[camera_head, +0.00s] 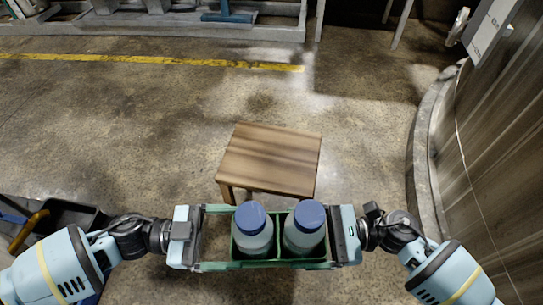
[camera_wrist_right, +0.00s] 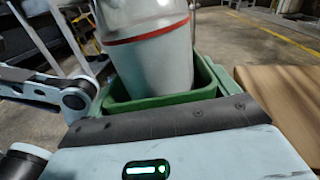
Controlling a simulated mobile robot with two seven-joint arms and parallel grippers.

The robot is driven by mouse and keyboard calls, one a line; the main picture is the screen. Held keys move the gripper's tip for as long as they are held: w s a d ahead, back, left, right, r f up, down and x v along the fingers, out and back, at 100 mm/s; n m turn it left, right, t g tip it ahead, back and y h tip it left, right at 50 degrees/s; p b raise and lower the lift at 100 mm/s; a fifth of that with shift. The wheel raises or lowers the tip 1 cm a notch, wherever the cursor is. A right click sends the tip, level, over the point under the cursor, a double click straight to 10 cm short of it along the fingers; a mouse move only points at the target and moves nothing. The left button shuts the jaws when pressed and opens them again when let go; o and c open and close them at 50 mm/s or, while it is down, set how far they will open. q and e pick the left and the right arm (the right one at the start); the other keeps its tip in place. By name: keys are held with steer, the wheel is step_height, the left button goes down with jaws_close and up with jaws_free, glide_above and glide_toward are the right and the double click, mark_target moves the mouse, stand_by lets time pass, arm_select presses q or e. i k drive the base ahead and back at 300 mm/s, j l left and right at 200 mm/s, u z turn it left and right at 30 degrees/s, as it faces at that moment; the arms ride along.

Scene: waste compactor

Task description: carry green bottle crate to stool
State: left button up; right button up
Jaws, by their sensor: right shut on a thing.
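The green bottle crate (camera_head: 279,264) is in the lower middle of the head view. It holds two pale bottles with blue caps, a left one (camera_head: 253,238) and a right one (camera_head: 303,236), both upright. My right gripper (camera_head: 342,236) is shut on the crate's right end. My left gripper (camera_head: 188,238) is at the crate's left end; whether its jaws are closed is unclear. The wooden stool (camera_head: 270,158) stands just beyond the crate, its top bare. The right wrist view shows the green crate wall (camera_wrist_right: 160,98), one bottle (camera_wrist_right: 150,50) with a red band, and the stool (camera_wrist_right: 282,90).
Concrete floor is open to the left of the stool and behind it. A curved wall with a kerb (camera_head: 424,160) runs along the right. A dark bin (camera_head: 65,215) is at the lower left. A metal frame (camera_head: 150,25) stands at the back beyond a yellow line (camera_head: 150,60).

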mark_target(272, 155)
steer(key=i, duration=1)
